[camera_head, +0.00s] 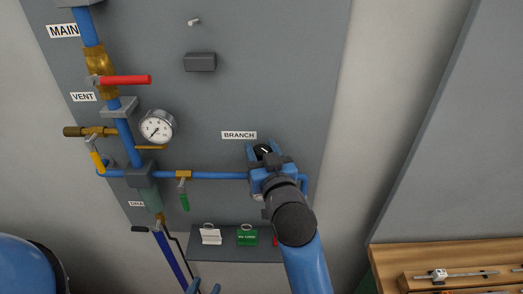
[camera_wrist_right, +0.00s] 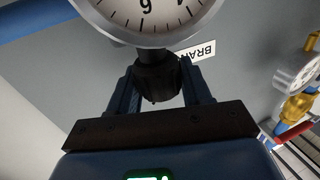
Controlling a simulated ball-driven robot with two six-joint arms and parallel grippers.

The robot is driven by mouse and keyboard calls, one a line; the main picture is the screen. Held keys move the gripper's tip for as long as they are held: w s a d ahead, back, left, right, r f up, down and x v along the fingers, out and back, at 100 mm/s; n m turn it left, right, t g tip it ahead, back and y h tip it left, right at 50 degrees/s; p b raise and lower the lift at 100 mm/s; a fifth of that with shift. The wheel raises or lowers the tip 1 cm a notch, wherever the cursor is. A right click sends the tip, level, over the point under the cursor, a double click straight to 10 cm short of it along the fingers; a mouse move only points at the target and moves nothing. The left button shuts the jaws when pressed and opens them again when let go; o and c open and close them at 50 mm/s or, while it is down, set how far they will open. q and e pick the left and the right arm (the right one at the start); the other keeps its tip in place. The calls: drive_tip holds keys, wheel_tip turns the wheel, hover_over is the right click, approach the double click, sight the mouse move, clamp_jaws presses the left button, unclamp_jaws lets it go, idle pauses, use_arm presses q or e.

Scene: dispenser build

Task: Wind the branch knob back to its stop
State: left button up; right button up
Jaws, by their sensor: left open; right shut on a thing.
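The black branch knob (camera_head: 263,149) is on the grey panel just under the BRANCH label (camera_head: 239,135), at the right end of the blue branch pipe. My right gripper (camera_head: 265,158) is shut on it and hides part of it in the head view. In the right wrist view the dark knob (camera_wrist_right: 155,75) sits between the two blue fingers of my right gripper (camera_wrist_right: 160,88), under a white dial (camera_wrist_right: 150,14) cut off by the top edge.
A red-handled main valve (camera_head: 125,80), a round gauge (camera_head: 157,127) and a green-handled valve (camera_head: 184,192) are left of the knob. A shelf (camera_head: 222,250) with tags is below. A wooden bench (camera_head: 400,260) stands at lower right.

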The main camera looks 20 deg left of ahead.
drive_tip(key=shift+n+y, duration=0.3)
drive_tip(key=shift+y, duration=0.1)
drive_tip(key=shift+w+n+g+y+p, duration=0.1)
drive_tip(key=shift+n+g+y+p, duration=0.25)
drive_tip(key=shift+g+y, duration=0.2)
drive_tip(key=shift+d+n+g+y+b, duration=0.1)
drive_tip(key=shift+n+g+y+b, duration=0.2)
drive_tip(key=shift+n+g+y, duration=0.5)
drive_tip(key=shift+f+n+g+y+b, duration=0.1)
drive_tip(key=shift+n+g+y+b, duration=0.15)
drive_tip(key=shift+g+b, duration=0.1)
drive_tip(key=n+g+y+b, duration=0.1)
drive_tip(key=n+g+b, duration=0.1)
drive_tip(key=n+g+y+b, duration=0.1)
drive_tip(key=g+y+b, duration=0.1)
drive_tip(key=g+b, duration=0.1)
drive_tip(key=shift+f+n, duration=0.15)
drive_tip(key=shift+n, duration=0.25)
drive_tip(key=shift+r+n+g+y+b, duration=0.2)
drive_tip(key=shift+n+g+y+b, duration=0.3)
drive_tip(key=shift+n+g+b, duration=0.9)
drive_tip(key=shift+m+g, duration=0.3)
